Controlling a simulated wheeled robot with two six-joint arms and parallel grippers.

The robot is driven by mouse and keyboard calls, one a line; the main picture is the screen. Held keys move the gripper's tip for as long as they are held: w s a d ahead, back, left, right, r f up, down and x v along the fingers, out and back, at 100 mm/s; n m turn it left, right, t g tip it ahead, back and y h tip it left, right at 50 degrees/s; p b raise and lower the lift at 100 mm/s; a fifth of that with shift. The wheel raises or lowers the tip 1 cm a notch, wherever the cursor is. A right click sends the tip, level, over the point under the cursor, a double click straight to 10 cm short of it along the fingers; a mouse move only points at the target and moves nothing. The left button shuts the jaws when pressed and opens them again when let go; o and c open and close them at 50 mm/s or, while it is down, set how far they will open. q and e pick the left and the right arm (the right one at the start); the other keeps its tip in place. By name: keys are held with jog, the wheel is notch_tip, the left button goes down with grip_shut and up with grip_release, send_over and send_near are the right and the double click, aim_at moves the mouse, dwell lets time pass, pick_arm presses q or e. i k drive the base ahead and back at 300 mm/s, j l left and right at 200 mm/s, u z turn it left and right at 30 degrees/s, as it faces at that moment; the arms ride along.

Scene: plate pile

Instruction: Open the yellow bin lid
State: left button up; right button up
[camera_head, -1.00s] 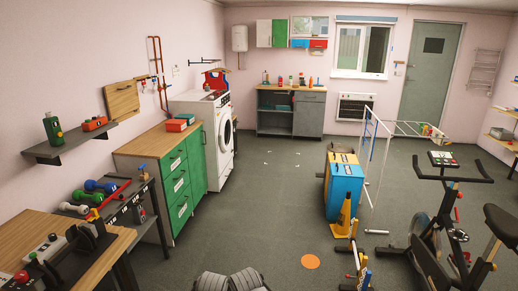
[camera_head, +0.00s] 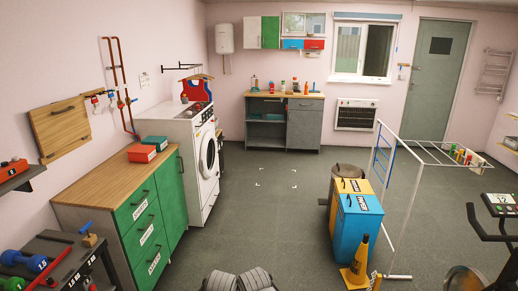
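The yellow bin (camera_head: 351,187) stands on the floor right of the middle, just behind a blue bin (camera_head: 358,226). Its yellow top with a dark handle and label shows and looks closed. Most of its front is hidden by the blue bin. The blue bin's lid also looks closed. Neither of my grippers can be made out. Grey rounded parts (camera_head: 238,281) at the bottom middle appear to be mine.
A yellow cone (camera_head: 356,262) stands in front of the blue bin. A brown round bin (camera_head: 346,171) is behind. A white drying rack (camera_head: 405,190) stands to the right. Green-drawer cabinet (camera_head: 135,235) and washing machine (camera_head: 195,150) line the left. Middle floor is clear.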

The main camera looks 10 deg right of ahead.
aim_at(354, 184)
jog(key=i+z, duration=0.1)
jog(key=i, duration=0.5)
jog(key=i+j+z, duration=0.1)
jog(key=i, duration=0.55)
jog(key=i+j+z, duration=0.1)
jog(key=i, duration=0.5)
jog(key=i+z, duration=0.3)
jog(key=i, duration=0.25)
jog(key=i+j+z, duration=0.1)
jog(key=i+z, duration=0.2)
jog(key=i, duration=0.3)
jog(key=i+j+z, duration=0.3)
jog(key=i, duration=0.25)
jog(key=i+z, duration=0.5)
jog(key=i+j+z, duration=0.3)
jog(key=i+z, duration=0.15)
